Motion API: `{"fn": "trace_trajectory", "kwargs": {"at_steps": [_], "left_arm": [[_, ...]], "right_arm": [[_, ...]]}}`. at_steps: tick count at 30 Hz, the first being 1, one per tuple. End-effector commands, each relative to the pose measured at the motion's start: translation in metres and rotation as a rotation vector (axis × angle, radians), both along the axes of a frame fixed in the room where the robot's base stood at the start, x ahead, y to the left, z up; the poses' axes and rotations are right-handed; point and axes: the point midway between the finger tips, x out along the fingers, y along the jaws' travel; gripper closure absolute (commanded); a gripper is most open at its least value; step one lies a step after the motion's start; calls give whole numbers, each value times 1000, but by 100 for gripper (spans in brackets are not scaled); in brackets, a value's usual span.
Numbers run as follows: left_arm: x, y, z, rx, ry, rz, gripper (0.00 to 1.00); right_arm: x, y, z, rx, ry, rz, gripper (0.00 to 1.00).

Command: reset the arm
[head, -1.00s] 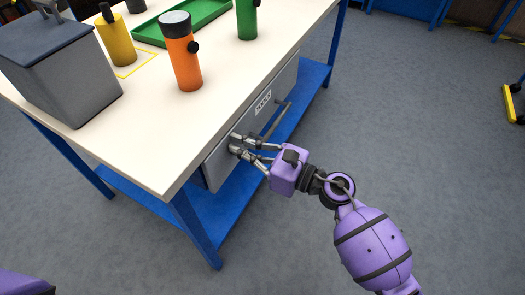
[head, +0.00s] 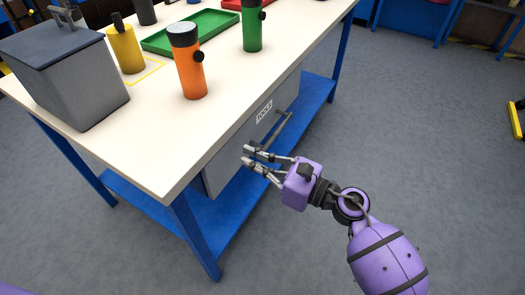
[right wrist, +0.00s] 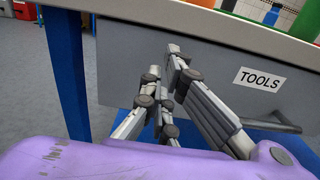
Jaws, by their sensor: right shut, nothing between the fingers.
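My right gripper (head: 254,157) is in front of the grey drawer (head: 237,143) under the tabletop, to the left of the drawer's bar handle (head: 276,130). Its fingers are shut with nothing held, and they look clear of the handle. In the right wrist view the fingers (right wrist: 163,60) point at the grey drawer front (right wrist: 208,62). The TOOLS label (right wrist: 260,80) and the handle (right wrist: 262,122) are to their right. My left gripper is not in view.
The white-topped workbench (head: 160,163) carries a grey bin (head: 70,80), a yellow canister (head: 126,48), an orange canister (head: 192,75), a green canister (head: 252,28) and a green tray (head: 185,43). A blue lower shelf (head: 235,198) is below the drawer.

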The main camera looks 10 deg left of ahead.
Motion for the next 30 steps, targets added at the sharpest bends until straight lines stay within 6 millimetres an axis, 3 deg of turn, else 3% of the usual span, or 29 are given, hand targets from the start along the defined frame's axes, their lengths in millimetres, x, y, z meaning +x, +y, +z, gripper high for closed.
{"fn": "trace_trajectory", "kwargs": {"at_steps": [6, 12, 18, 26, 30], "left_arm": [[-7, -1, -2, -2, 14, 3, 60], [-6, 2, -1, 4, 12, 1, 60], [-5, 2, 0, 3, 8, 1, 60], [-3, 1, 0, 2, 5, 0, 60], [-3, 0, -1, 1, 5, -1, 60]], "right_arm": [[-14, -52, -1, -3, 1, -1, 100], [-23, -84, 0, -1, 1, -2, 100], [-27, -97, 0, 0, 0, 0, 100], [-27, -98, 0, 8, 23, -3, 100], [-9, -103, 12, 103, 177, -77, 100]]}}
